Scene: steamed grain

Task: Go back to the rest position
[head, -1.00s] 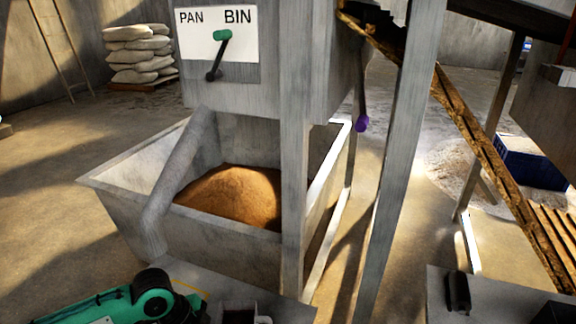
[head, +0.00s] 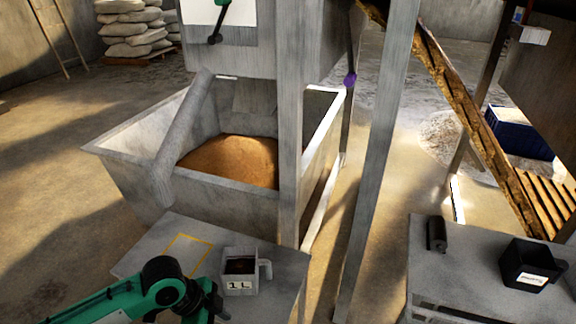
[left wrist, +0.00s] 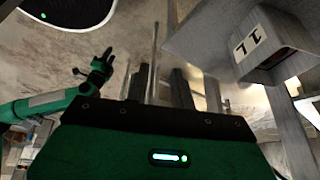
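My left arm comes in at the bottom left of the head view. Its gripper (head: 212,303) is beside the near edge of the small grey table and below the grey 1 L measure (head: 239,272), apart from it. The measure holds something dark and also shows in the left wrist view (left wrist: 262,48). In that view my left gripper's dark fingers (left wrist: 175,88) have nothing visible in them, and their gap is unclear. My right gripper (left wrist: 103,62) is outside the head view. It shows small at the left of the left wrist view, too small to read.
A grey bin (head: 120,165) with a brown grain heap (head: 230,160) stands behind the table. Grey posts (head: 375,170) rise to its right. A second table (head: 460,265) at the right carries a black box (head: 530,265) and a dark cylinder (head: 437,233). A yellow outline (head: 187,252) marks the small table.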

